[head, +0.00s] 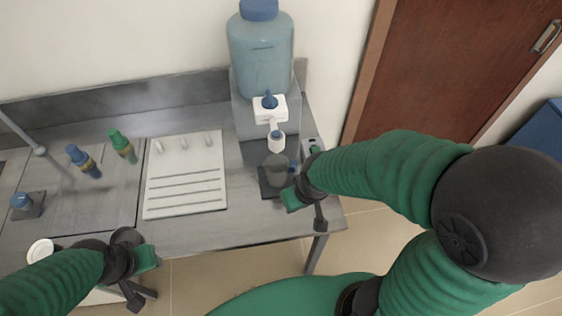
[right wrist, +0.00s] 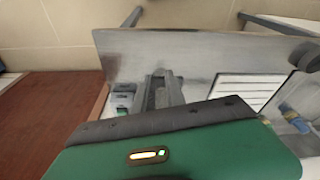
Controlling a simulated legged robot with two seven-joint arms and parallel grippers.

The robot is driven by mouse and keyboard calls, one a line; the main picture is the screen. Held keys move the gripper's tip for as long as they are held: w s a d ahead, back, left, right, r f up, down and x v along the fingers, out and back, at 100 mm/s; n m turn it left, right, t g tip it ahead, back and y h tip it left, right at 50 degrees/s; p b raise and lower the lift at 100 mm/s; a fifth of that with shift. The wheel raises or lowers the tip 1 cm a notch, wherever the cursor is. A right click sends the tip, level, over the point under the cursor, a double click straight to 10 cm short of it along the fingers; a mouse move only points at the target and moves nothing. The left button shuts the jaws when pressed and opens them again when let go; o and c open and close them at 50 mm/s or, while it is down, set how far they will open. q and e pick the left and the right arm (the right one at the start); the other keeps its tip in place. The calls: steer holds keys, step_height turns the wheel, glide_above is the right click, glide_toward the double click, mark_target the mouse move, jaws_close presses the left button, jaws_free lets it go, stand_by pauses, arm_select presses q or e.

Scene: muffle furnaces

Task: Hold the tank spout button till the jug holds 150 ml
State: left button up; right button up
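The blue water tank (head: 261,62) stands on a grey stand at the back right of the bench. My left gripper (head: 137,262) is at the front left bench edge, away from the tank. Neither gripper's finger opening shows clearly.
A white ribbed board (head: 186,175) lies left of the jug. A white round dish (head: 40,250) is near my left arm. A small switch box (right wrist: 120,98) shows in the right wrist view.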

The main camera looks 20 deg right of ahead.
jaws_close()
stand_by(1.4)
